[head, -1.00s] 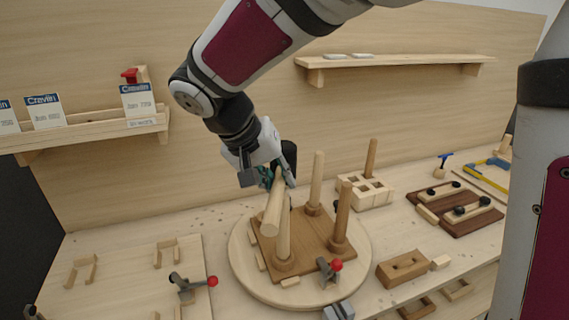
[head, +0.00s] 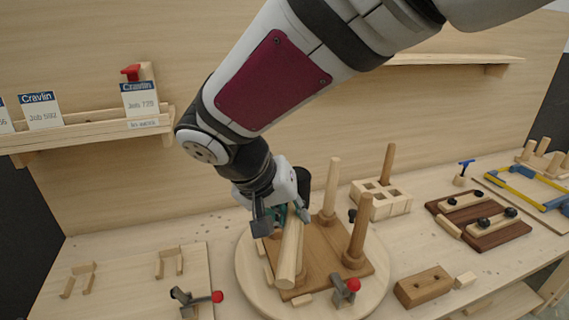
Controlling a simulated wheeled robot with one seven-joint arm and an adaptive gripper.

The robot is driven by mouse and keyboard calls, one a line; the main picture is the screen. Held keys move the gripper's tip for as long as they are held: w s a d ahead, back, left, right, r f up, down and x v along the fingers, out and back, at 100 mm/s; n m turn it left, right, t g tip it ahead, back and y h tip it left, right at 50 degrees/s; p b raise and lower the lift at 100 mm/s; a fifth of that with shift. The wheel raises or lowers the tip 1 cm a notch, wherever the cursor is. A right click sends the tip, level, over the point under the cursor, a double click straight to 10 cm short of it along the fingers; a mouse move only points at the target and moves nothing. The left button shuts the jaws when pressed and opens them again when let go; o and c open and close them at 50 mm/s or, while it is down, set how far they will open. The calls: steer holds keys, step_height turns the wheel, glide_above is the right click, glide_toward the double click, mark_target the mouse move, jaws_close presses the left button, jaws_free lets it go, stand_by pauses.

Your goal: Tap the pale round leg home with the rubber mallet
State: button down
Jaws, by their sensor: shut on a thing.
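My gripper (head: 290,212) is shut on the rubber mallet. The mallet's pale round handle (head: 288,262) slants down toward the camera, and a dark part behind the fingers looks like its head (head: 303,183). They are over the left part of a brown wooden seat board (head: 325,240). A pale round leg (head: 331,188) stands upright at the board's back right. A browner leg (head: 358,240) stands at front right. The front-left leg is mostly hidden behind the handle. The back-left corner is hidden by my gripper. I cannot tell how deep the legs sit.
The board lies on a round pale turntable (head: 375,296). A red-knobbed clamp (head: 345,290) is at its front edge, another (head: 195,298) to the left. A slotted block (head: 395,205) holding a brown leg (head: 387,165) stands behind right. Dark fixture boards (head: 480,218) lie farther right.

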steer(key=shift+s+f, duration=0.25)
steer(key=shift+f, duration=0.45)
step_height(320, 180, up, 5)
steer(key=shift+s+f+p, duration=0.1)
steer(key=shift+f+p, duration=0.05)
steer(key=shift+p, duration=1.1)
steer(key=shift+w, duration=0.2)
step_height(320, 180, up, 4)
steer(key=shift+s+r+p, duration=0.15)
steer(key=shift+r+p, duration=0.1)
steer(key=shift+p, duration=0.7)
steer(key=shift+r, duration=0.35)
